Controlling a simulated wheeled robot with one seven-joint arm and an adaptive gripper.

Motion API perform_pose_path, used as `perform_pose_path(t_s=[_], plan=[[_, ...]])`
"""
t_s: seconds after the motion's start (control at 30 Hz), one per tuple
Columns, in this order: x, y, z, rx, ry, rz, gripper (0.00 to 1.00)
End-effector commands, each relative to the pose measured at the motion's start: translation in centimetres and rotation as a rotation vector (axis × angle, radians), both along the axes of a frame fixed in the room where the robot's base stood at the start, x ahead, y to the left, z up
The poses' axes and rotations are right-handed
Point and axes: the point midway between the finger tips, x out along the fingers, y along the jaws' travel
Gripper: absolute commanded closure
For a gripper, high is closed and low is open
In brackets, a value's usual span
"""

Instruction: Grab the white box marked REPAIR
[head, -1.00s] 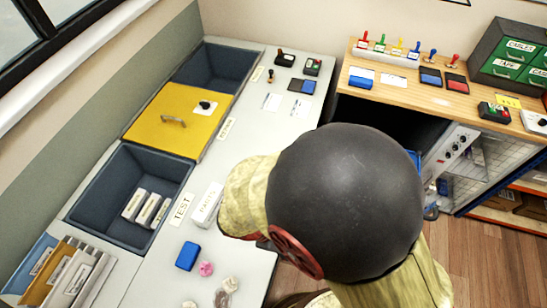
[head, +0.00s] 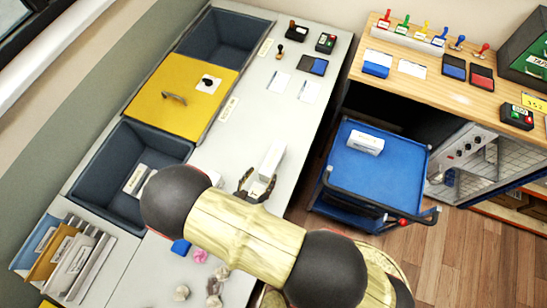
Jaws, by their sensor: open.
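A white box (head: 272,159) stands on the grey counter, just beyond my gripper's fingers. Its marking is too small to read. My gripper (head: 257,184) is open, with its dark fingers pointing at the near end of this box. I cannot tell whether they touch it. Another white box (head: 365,143) lies on the blue cart, its print unreadable. More white boxes (head: 136,179) lie in the near dark bin, partly hidden by my arm. I cannot tell which box is marked REPAIR.
The near bin (head: 98,160), yellow lid (head: 180,97) and far bin (head: 214,16) line the counter's left side. Stamps and pads stand farther back. The blue cart (head: 345,185) stands right of the counter. Bare counter lies beyond the box.

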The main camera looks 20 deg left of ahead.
Motion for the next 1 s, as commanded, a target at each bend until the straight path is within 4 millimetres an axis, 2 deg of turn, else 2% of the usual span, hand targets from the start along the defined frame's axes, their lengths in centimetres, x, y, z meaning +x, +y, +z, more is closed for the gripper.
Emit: perform_pose_path(t_s=[0.37,0.6,0.93,1.0], plan=[[3.5,-0.6,-1.1,0.003,-0.005,-0.005,0.41],[6.5,-0.9,-2.2,0.004,-0.007,-0.006,0.41],[7.2,-1.0,-2.5,0.003,-0.006,-0.003,0.41],[7.2,-1.0,-2.5,0.004,-0.007,-0.003,0.44]])
